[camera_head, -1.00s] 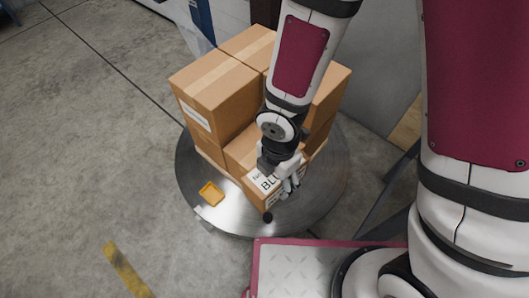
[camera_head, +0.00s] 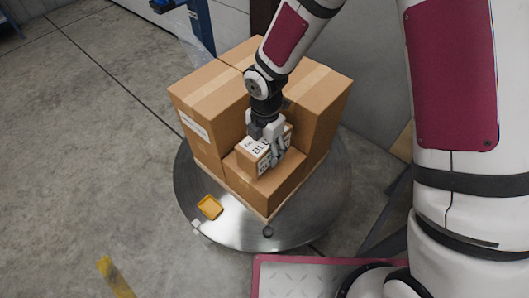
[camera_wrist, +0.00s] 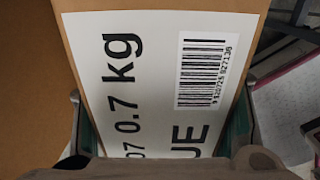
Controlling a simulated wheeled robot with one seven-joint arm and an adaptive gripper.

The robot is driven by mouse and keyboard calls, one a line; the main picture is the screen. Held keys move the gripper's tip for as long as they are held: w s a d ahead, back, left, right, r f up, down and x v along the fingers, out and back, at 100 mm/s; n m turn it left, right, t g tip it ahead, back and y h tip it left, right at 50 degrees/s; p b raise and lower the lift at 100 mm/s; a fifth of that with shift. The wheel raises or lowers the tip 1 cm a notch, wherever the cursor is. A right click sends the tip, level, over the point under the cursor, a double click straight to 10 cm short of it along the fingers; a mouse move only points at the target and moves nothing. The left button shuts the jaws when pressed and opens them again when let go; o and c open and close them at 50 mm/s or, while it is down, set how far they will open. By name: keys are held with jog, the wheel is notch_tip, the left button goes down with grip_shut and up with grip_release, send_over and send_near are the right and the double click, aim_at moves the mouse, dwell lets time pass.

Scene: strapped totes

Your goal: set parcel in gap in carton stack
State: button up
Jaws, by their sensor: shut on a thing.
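The parcel (camera_head: 250,150) is a small brown box with a white printed label on top. My gripper (camera_head: 267,151) is shut on it, with fingers on opposite sides. In the wrist view the parcel (camera_wrist: 150,60) fills the middle, showing a barcode and "0.7 kg". The carton stack (camera_head: 212,92) has tall columns at left, back and right. Its gap is the space over the low front carton (camera_head: 268,192). The parcel is in this gap, toward its front left, over the low carton. I cannot tell whether it touches the carton below. My gripper hides part of the parcel and the gap's back.
The stack stands on a round metal turntable (camera_head: 240,232). A small orange tray (camera_head: 209,207) lies on it at the front left. A plate with a pink edge (camera_head: 300,275) is in front. Open concrete floor lies to the left.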

jog(key=shift+w+a, duration=0.1)
jog(key=shift+w, duration=0.35)
jog(key=shift+w+f+b, duration=0.2)
jog(key=shift+f+b, duration=0.1)
notch_tip(320, 180, down, 3)
jog(key=shift+f+b, duration=0.1)
jog(key=shift+b, duration=0.8)
jog(key=o, duration=2)
notch_tip(320, 180, up, 12)
jog(key=p, duration=0.5)
